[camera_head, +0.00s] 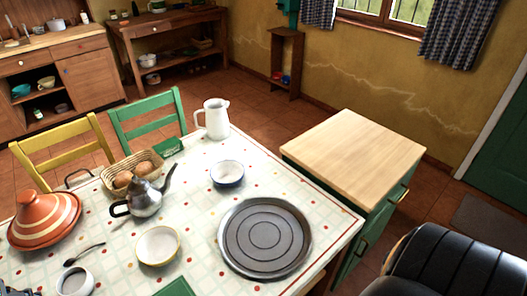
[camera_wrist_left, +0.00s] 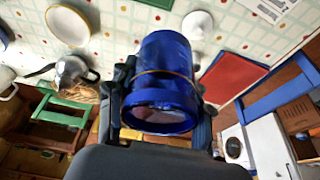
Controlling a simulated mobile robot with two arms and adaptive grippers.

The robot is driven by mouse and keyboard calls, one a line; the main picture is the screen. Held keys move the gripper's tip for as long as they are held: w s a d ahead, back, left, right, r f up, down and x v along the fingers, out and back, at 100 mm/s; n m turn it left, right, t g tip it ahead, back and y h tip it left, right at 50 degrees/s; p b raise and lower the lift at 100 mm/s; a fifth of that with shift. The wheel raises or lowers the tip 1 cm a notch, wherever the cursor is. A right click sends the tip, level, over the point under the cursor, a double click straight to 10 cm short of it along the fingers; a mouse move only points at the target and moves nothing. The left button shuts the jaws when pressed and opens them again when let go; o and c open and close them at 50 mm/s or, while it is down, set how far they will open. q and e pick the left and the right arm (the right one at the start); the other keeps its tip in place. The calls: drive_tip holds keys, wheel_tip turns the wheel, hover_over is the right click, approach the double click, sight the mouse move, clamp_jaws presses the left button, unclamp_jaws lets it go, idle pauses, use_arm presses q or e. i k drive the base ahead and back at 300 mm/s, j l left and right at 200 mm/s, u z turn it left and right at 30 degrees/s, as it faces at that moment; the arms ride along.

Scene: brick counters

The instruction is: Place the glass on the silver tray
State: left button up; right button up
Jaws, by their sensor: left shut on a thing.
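The silver tray (camera_head: 265,238) is a round, dark grey metal tray with ring marks, lying empty near the right end of the patterned table. The glass (camera_wrist_left: 166,52) is deep blue and see-through, with a thin gold-coloured band. In the left wrist view, my left gripper (camera_wrist_left: 164,88) is shut on it, one finger on each side. In the head view only a small dark blue bit shows at the bottom left corner, too cut off to read, far left of the tray. My right gripper is in neither view.
Left of the tray stand a cream bowl (camera_head: 158,246), a blue-rimmed bowl (camera_head: 228,174), a metal teapot (camera_head: 145,198), a white pitcher (camera_head: 213,120) and a red tagine (camera_head: 45,222). A wood-topped cabinet (camera_head: 353,152) stands beyond the table's right edge.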

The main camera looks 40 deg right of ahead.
sight(253, 225)
drive_tip(key=l+z, duration=0.45)
drive_tip(key=z, duration=0.25)
drive_tip(key=i+l+z, duration=0.1)
drive_tip(key=z, duration=0.3)
drive_tip(key=i+l, duration=0.1)
drive_tip(key=l, duration=0.25)
